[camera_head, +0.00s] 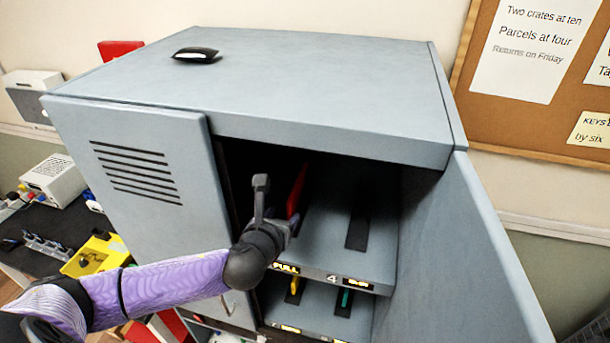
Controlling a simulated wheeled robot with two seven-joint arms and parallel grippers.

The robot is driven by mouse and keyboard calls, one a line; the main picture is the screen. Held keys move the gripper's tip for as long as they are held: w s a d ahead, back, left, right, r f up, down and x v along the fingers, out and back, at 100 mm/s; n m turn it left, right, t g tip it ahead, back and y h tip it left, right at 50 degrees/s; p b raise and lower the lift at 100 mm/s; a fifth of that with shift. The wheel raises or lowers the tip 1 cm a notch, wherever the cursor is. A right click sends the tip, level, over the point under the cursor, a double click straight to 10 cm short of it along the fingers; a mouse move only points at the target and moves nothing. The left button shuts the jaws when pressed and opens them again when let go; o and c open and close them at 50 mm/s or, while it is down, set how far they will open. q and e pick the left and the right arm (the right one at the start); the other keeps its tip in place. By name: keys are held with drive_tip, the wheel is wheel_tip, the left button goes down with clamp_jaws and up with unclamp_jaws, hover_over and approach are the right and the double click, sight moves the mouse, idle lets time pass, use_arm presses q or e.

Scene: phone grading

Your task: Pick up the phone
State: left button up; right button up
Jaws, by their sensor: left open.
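A thin red phone-like slab (298,191) stands on edge on the upper shelf (325,230) inside the open grey cabinet. My left gripper (278,203) reaches in at the cabinet opening, right beside the red slab. One grey finger stands up to the left of the slab, and the other finger is near its lower edge. The jaws are apart. I cannot tell whether they touch the slab, and its lower part is partly hidden by the gripper. My right gripper is not in view.
The cabinet door (470,260) is open on the right; the left door (140,165) is shut. A dark slot (358,228) beside the slab is empty. Below, yellow (295,289) and teal (345,298) slabs stand on a lower shelf. A black mouse-like object (196,54) lies on top.

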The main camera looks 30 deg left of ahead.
sight(289, 207)
use_arm(q)
drive_tip(key=x, duration=0.8)
drive_tip(key=shift+s+a+f, duration=0.1)
drive_tip(key=shift+s+f, duration=0.05)
drive_tip(key=shift+s, duration=0.1)
clamp_jaws()
